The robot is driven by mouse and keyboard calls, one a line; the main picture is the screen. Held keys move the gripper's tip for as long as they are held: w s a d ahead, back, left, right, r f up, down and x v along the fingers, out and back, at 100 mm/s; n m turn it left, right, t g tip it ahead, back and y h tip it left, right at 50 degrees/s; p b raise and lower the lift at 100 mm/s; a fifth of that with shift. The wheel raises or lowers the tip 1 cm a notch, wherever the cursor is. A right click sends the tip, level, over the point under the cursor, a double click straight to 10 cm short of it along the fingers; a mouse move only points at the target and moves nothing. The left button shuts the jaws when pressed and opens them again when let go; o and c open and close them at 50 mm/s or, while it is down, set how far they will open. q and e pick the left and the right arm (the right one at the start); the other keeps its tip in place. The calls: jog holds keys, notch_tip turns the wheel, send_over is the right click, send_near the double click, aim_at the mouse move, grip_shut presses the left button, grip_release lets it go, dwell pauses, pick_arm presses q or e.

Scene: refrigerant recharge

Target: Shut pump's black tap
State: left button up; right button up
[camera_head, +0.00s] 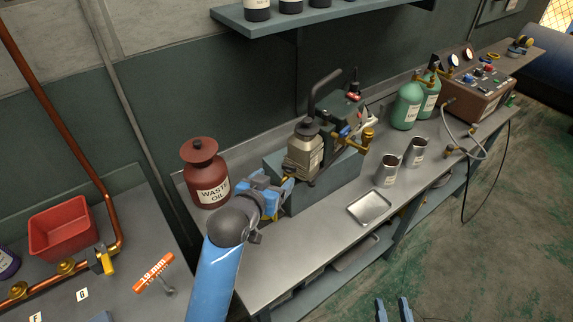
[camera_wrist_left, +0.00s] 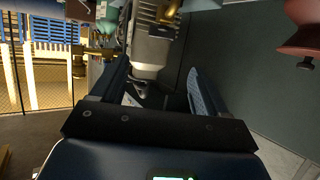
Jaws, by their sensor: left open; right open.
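The pump (camera_head: 303,158) stands on a grey raised block on the bench, with a grey ribbed body and a black cap on top. It also shows between my left fingers in the left wrist view (camera_wrist_left: 152,48). I cannot make out the black tap for sure; a small dark part (camera_wrist_left: 143,88) shows low between the fingers there. My left gripper (camera_head: 284,188) is open beside the pump's lower left side, in front of the block; it also shows in the left wrist view (camera_wrist_left: 160,78). My right gripper (camera_head: 394,309) is open and empty at the bottom edge, away from the bench.
A dark red waste oil can (camera_head: 205,175) stands left of the pump. Brass fittings (camera_head: 367,136) stick out at the pump's right. Two metal cups (camera_head: 387,170) and a shallow tray (camera_head: 369,207) stand right of the block. Green cylinders (camera_head: 408,105) are farther back.

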aim_at(289, 167)
pick_arm(q)
jog(key=x, duration=0.3)
jog(key=p+x, duration=0.1)
jog(key=x, duration=0.1)
jog(key=shift+w+d+f, duration=0.15)
jog(key=shift+w+f, duration=0.1)
jog(key=shift+f, duration=0.1)
jog(key=x, duration=0.3)
jog(key=shift+w+f+p, duration=0.15)
jog(key=shift+w+p, duration=0.05)
jog(key=shift+p, duration=0.1)
jog(key=shift+w+d+f, duration=0.25)
jog(key=shift+w+f, duration=0.05)
jog(key=shift+w, duration=0.25)
pick_arm(e)
jog(key=shift+r, duration=0.85)
jog(key=shift+s+a, duration=0.1)
